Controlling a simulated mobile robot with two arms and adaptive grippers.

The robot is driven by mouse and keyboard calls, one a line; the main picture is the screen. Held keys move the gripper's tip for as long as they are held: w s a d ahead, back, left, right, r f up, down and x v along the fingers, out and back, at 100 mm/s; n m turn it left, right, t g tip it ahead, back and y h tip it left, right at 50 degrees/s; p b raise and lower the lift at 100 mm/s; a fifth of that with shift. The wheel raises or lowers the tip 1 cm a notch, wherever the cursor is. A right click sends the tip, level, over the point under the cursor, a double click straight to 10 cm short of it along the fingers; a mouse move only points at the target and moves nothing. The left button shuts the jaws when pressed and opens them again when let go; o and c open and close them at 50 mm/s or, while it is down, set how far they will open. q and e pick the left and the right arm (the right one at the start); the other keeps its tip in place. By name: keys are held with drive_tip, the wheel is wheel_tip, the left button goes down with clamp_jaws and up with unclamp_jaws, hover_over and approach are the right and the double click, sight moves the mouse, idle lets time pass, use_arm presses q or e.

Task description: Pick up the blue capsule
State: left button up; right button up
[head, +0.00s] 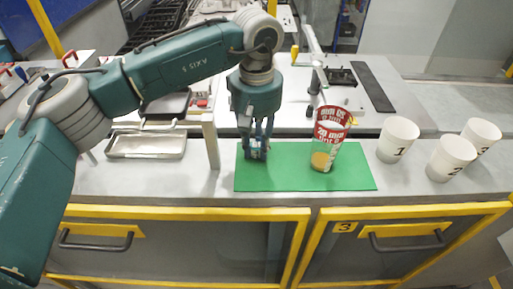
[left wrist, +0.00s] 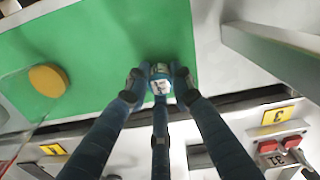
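The blue capsule (left wrist: 160,79) is a small blue piece with a pale, marked top, near the edge of the green mat (left wrist: 100,25). In the head view the mat (head: 285,181) lies on the grey counter. My left gripper (head: 257,152) points down at the mat's left part. In the left wrist view its fingers (left wrist: 160,84) surround the capsule closely on several sides. I cannot tell whether they press on it. In the head view the fingers mostly hide the capsule. My right gripper is not in view.
White numbered cups (head: 398,138) stand to the right. A metal tray (head: 146,146) and a grey post (head: 211,146) are left of the gripper.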

use_arm(q)
drive_tip(key=shift+c, duration=0.7)
